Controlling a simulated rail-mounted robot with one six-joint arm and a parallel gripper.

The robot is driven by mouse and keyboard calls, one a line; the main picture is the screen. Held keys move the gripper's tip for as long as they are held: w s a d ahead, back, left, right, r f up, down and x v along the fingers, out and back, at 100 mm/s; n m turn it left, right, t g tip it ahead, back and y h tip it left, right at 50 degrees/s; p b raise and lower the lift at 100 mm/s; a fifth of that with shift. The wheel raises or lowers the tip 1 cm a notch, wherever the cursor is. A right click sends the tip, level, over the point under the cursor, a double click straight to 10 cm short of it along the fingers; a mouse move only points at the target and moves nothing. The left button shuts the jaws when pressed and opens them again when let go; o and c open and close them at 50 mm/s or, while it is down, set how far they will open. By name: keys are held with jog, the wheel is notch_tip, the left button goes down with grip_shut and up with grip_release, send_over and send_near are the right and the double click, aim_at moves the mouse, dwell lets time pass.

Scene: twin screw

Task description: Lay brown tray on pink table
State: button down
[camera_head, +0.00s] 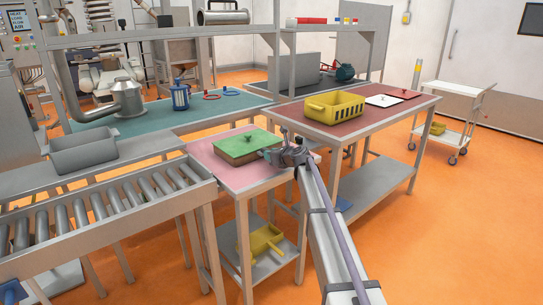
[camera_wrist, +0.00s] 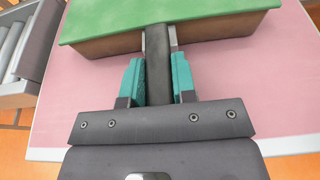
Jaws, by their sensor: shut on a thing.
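The brown tray (camera_head: 232,158) has a green top with a small knob and sits level at the pink table (camera_head: 240,178). I cannot tell whether its underside touches the tabletop. In the wrist view the tray's brown side (camera_wrist: 110,46) and green top fill the upper part, with the pink tabletop (camera_wrist: 80,85) around and below. My gripper (camera_head: 275,155) is at the tray's right side. In the wrist view its teal fingers (camera_wrist: 157,68) are shut on the dark handle (camera_wrist: 158,85) that sticks out from the tray's side. The tray's far side is hidden there.
A roller conveyor (camera_head: 110,215) with a grey bin (camera_head: 83,152) stands left. The teal table (camera_head: 150,122) behind holds a metal jug (camera_head: 127,97) and a blue canister (camera_head: 180,97). The dark red table (camera_head: 380,117) at right holds a yellow crate (camera_head: 335,106).

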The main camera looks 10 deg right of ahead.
jog(key=c, duration=0.8)
grip_release()
jog(key=shift+c, duration=0.2)
jog(key=p+v, duration=0.3)
jog(key=v, duration=0.8)
